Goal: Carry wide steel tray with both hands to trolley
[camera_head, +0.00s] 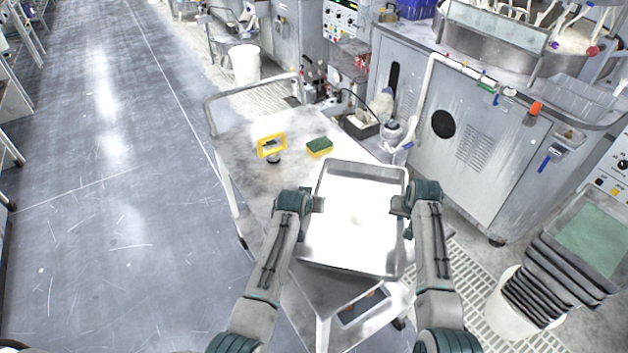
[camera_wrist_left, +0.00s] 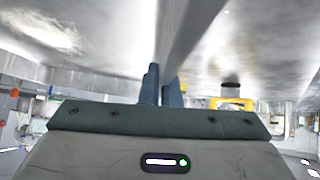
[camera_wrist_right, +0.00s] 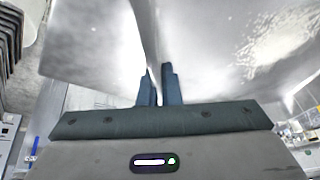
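The wide steel tray (camera_head: 361,165), a shallow rectangular pan, is level or nearly so over the front part of the grey steel trolley (camera_head: 237,147). I cannot tell whether its underside touches the trolley top. My left gripper (camera_head: 316,204) is at the middle of its left side, and my right gripper (camera_head: 404,206) is at the middle of its right side. In the left wrist view the fingers (camera_wrist_left: 162,85) close on the tray's edge. In the right wrist view the fingers (camera_wrist_right: 158,86) also close on its edge. The tray looks empty.
A yellow-framed item (camera_head: 271,146) and a green-yellow sponge (camera_head: 319,147) lie on the trolley beyond the tray. A polishing machine (camera_head: 455,125) stands close on the right. A white bin with stacked dark trays (camera_head: 560,272) is at the lower right. The floor at left is clear.

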